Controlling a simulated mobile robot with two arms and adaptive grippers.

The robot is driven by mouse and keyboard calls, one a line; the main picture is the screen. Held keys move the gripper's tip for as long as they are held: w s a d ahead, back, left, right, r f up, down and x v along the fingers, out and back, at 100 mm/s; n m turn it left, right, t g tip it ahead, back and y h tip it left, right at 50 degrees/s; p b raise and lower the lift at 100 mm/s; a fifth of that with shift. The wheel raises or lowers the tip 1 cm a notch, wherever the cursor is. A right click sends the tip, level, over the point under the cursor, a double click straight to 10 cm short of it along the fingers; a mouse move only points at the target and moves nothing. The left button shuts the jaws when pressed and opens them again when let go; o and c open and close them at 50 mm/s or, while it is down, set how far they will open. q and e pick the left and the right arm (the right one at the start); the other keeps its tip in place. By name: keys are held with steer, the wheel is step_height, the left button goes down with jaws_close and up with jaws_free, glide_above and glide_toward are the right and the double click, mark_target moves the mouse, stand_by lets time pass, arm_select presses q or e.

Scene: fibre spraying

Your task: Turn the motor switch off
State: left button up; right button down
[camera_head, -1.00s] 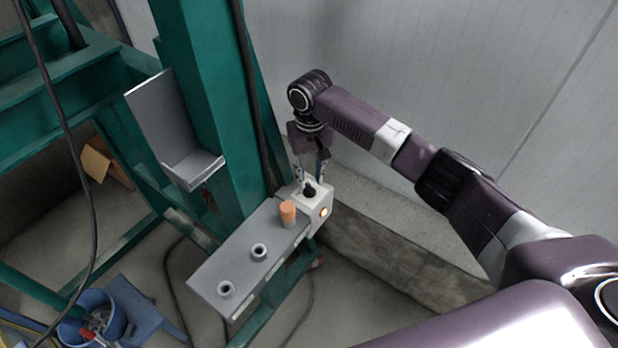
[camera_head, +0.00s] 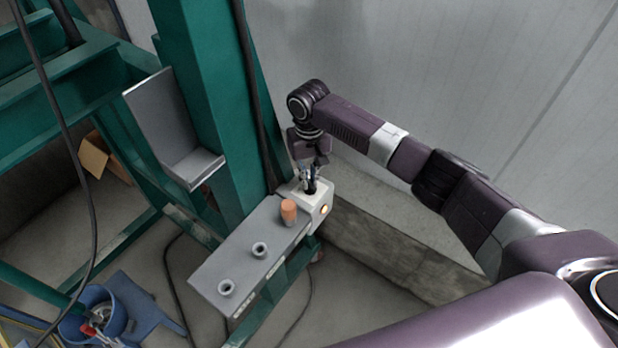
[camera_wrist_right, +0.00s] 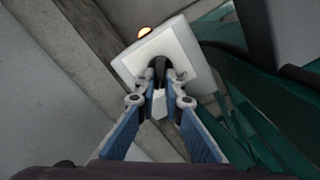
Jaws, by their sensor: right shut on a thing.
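The motor switch is a pale box (camera_head: 319,200) with a black knob on its top and a lit amber lamp (camera_head: 325,209) on its side. It sits at the far end of a grey shelf on the green frame. My right gripper (camera_head: 310,186) points down over the box, its fingers shut on the black knob. The right wrist view shows both fingertips closed around the knob (camera_wrist_right: 160,66) at the middle of the pale plate (camera_wrist_right: 163,50); the tips hide part of it. The lamp glows there too (camera_wrist_right: 144,32). My left gripper is not in view.
The grey shelf (camera_head: 235,262) carries an orange cylinder (camera_head: 289,212) close beside the switch box and two grey rings. A green post (camera_head: 205,110) with a bent grey plate (camera_head: 165,125) stands to the left. A concrete ledge (camera_head: 390,245) and a wall lie to the right.

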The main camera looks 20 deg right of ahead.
steer(key=shift+a+r+n+p, duration=0.15)
steer(key=shift+n+p, duration=0.85)
steer(key=shift+n, duration=0.6)
steer(key=n+p, duration=0.1)
steer(key=n, duration=0.2)
steer(key=shift+a+n, duration=0.1)
steer(key=shift+n, duration=0.2)
steer(key=n+p, duration=0.1)
steer(key=n, duration=0.2)
steer(key=shift+s+a+n, duration=0.1)
steer(key=shift+s+n, duration=0.05)
steer(key=shift+n, duration=0.15)
steer(key=shift+n+p, duration=0.3)
steer(key=shift+n, duration=1.4)
steer(key=c, duration=2)
jaws_free()
steer(key=shift+s, duration=0.1)
steer(key=shift+c, duration=0.2)
